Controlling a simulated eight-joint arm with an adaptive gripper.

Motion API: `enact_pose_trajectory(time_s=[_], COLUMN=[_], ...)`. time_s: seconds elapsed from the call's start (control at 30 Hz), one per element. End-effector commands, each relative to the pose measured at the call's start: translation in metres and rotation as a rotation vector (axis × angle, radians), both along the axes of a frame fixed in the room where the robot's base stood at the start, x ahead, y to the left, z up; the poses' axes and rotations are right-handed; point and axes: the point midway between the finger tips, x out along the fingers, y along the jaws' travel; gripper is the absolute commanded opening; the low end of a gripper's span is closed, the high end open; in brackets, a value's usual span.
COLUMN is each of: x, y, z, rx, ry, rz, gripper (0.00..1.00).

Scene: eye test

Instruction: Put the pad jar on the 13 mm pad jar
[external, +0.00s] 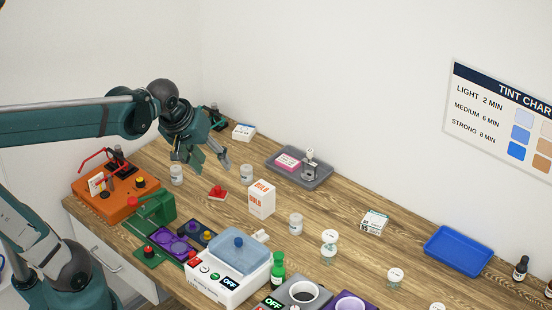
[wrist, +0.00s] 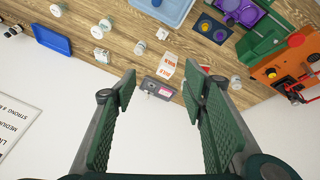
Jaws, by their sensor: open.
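Several small clear jars with pale lids stand on the wooden bench; their labels are too small to read, so I cannot tell which is the pad jar or the 13 mm one. In the external view one jar (external: 176,175) stands at the left, another (external: 246,174) right of my gripper, and one (external: 295,223) right of the bulb box. Two appear stacked (external: 329,243) further right, with single jars (external: 395,278) and (external: 437,307) at lower right. My gripper (external: 212,163) is open and empty above the bench; in the wrist view its fingers (wrist: 160,88) are wide apart.
A white-orange bulb box (external: 262,199) stands mid-bench. A grey tray (external: 318,182) holds a pink box and a metal-topped bottle. A blue tray (external: 458,251) lies right. An orange unit (external: 108,195), green device (external: 153,208) and blue-lidded machine (external: 228,275) crowd the front.

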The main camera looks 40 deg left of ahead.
Motion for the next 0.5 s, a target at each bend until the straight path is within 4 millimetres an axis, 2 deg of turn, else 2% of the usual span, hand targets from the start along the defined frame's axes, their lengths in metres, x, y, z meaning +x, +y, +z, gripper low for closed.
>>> enact_pose_trajectory(time_s=[0.1, 0.5], x=[-0.017, -0.066], y=[0.011, 0.039], z=[-0.001, -0.009], rx=[0.039, 0.195], ry=[-0.031, -0.128], rz=[-0.062, -0.274], gripper=[0.43, 0.43])
